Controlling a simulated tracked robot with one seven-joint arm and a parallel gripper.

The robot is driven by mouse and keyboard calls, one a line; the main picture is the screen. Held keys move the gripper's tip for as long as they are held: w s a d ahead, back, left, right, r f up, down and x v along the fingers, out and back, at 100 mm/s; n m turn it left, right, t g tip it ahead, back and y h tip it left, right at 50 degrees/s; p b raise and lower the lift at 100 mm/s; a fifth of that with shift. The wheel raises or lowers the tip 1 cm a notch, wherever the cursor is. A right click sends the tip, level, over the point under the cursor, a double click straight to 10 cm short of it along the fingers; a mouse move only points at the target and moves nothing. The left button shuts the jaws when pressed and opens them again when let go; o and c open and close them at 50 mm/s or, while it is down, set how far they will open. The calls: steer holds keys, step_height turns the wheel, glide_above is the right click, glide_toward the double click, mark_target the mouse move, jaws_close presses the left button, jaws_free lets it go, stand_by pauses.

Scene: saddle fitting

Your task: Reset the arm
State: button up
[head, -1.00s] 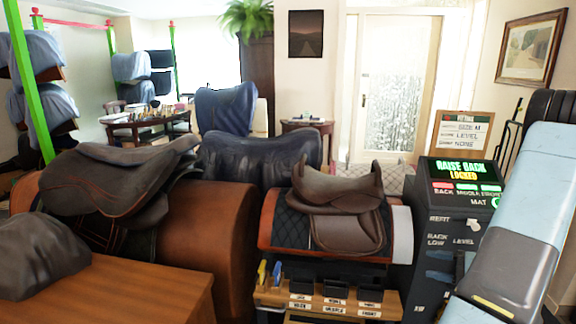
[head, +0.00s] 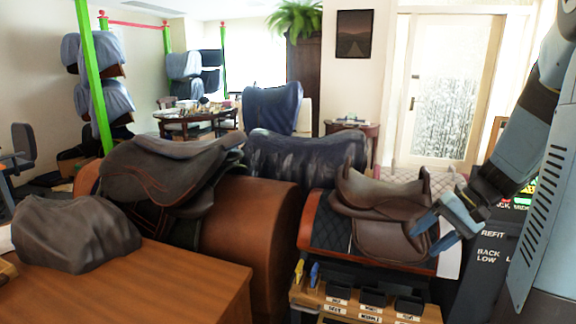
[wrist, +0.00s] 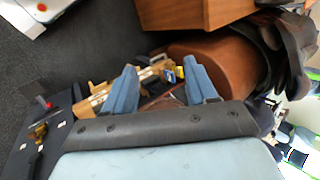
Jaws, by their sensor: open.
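My arm (head: 545,170) comes in from the right of the head view and reaches down and left. My gripper (head: 430,236) is open in front of the right side of the brown saddle (head: 385,215) on its padded stand. In the wrist view, two blue fingers (wrist: 159,68) stand wide apart with nothing held between them. I cannot tell how far the fingers are from the saddle. The control box (head: 490,245) with its labels is largely hidden behind my arm, and its screen is mostly covered.
A larger dark saddle (head: 165,180) sits on a brown rounded stand (head: 255,235) to the left. A wooden table (head: 160,285) bears a grey covered lump (head: 75,235). A wooden rack (head: 365,305) with small black bins stands below the brown saddle. Dark floor (wrist: 90,45) shows in the wrist view.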

steer(key=s+a+r+n+t+h, duration=0.4)
steer(key=s+a+r+h, duration=0.3)
steer(key=s+r, duration=0.5)
steer(key=shift+s+a+t+h, duration=0.3)
steer(key=shift+a, duration=0.65)
